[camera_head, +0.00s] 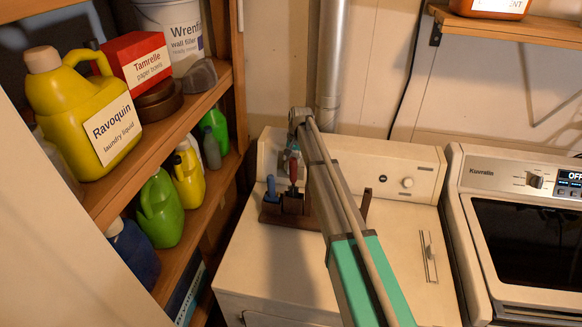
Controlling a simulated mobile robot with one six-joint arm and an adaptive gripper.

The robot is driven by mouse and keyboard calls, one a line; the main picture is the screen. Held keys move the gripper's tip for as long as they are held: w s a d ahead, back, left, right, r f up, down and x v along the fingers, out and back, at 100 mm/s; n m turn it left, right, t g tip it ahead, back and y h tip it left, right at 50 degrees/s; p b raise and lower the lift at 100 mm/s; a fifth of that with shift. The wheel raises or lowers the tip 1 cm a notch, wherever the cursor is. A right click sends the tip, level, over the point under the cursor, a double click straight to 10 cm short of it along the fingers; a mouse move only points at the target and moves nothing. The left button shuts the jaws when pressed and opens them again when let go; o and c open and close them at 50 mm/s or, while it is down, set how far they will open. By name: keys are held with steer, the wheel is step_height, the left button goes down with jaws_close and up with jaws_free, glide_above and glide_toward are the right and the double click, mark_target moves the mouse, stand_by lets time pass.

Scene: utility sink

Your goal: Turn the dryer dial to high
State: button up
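The cream machine (330,270) in the middle has a low back panel with a small round white dial (407,182) at its right part. Its setting is too small to read. No label says which machine is the dryer. My arm crosses the cream machine's top from the lower right up to its back panel, left of the white dial. I cannot make out my gripper or its fingers.
A wooden caddy (270,214) with blue-handled and red-handled tools stands on the cream machine, partly behind my arm. A metal duct (333,60) rises behind. Shelves (185,120) with bottles are at the left. A wall shelf (530,27) is upper right. The cream top's right side is mostly clear.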

steer(key=shift+a+f+b, duration=0.15)
steer(key=shift+f+b, duration=0.55)
steer(key=shift+f, duration=0.3)
